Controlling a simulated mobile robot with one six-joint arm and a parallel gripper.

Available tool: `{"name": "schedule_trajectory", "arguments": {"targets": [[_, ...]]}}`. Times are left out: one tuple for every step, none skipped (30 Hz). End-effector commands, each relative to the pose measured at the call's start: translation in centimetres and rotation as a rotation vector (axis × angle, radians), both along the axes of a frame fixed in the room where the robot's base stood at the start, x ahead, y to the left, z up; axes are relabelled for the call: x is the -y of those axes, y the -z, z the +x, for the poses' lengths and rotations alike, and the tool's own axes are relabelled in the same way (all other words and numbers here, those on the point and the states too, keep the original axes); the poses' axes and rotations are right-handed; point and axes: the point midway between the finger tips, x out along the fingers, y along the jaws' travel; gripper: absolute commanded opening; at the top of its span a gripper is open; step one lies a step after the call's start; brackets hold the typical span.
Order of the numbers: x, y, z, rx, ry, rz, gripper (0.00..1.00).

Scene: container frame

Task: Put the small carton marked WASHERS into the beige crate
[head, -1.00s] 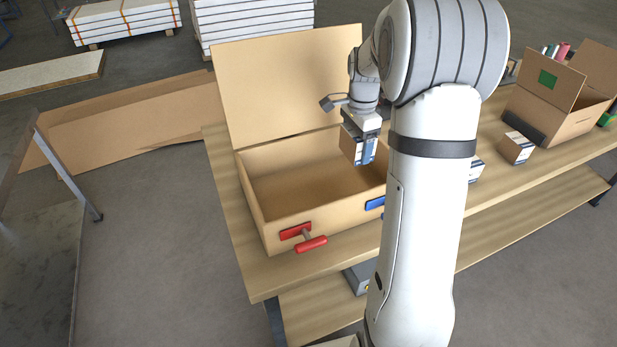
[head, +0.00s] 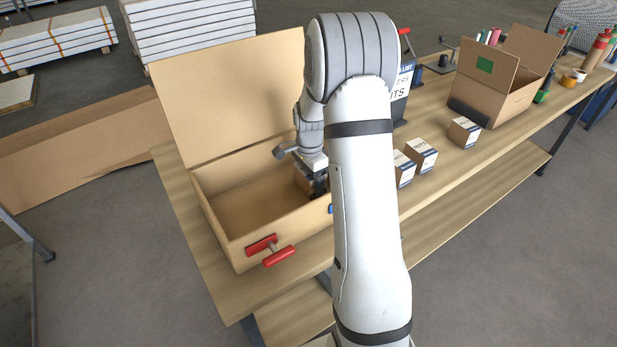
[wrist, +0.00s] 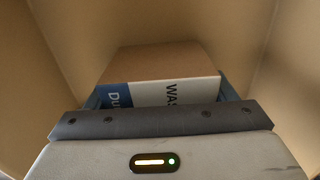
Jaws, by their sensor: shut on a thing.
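The small carton (wrist: 160,65) is brown with a white and blue label; the letters "WAS" show in the wrist view. My gripper (head: 314,185) is shut on this carton, which also shows in the head view (head: 302,180). The carton is inside the beige crate (head: 222,232), toward its right end. Crate walls surround it in the wrist view. Whether the carton touches the crate floor cannot be told. The crate's lid (head: 230,95) stands open at the back. My arm hides the crate's right end.
Small cartons (head: 422,155) and (head: 464,132) stand on the wooden bench (head: 450,185) to the right. An open brown box (head: 505,100) stands farther right. A sign (head: 402,90) stands behind my arm. A red handle (head: 278,256) projects from the crate's front. The crate's left part is empty.

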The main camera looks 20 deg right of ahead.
Motion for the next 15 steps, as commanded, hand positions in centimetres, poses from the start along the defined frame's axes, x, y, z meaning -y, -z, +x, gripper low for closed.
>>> {"name": "schedule_trajectory", "arguments": {"targets": [[-0.02,-0.09,0.04,0.001,0.0,-0.001,0.45],[-0.02,-0.09,0.05,0.001,-0.001,-0.001,0.45],[-0.03,-0.07,0.04,0.001,-0.001,0.0,0.45],[-0.03,-0.01,0.04,0.001,-0.001,0.0,0.45],[-0.04,0.1,0.04,0.001,-0.001,0.0,0.45],[-0.04,0.27,0.04,0.001,-0.001,0.0,0.45],[-0.05,0.38,0.04,0.001,-0.001,0.0,0.45],[-0.05,0.26,0.02,0.0,-0.001,0.0,0.8],[-0.05,0.23,0.02,0.0,-0.001,0.0,0.83],[-0.06,0.23,0.02,0.0,-0.001,0.0,0.85],[-0.06,0.23,0.02,0.0,-0.001,0.0,0.88],[-0.07,0.23,0.02,0.0,-0.001,0.0,0.91],[-0.07,0.22,0.02,0.0,-0.001,0.0,0.94],[-0.07,0.22,0.02,0.0,-0.001,0.0,0.96],[-0.08,0.22,0.01,0.0,-0.001,0.0,0.99]]}}
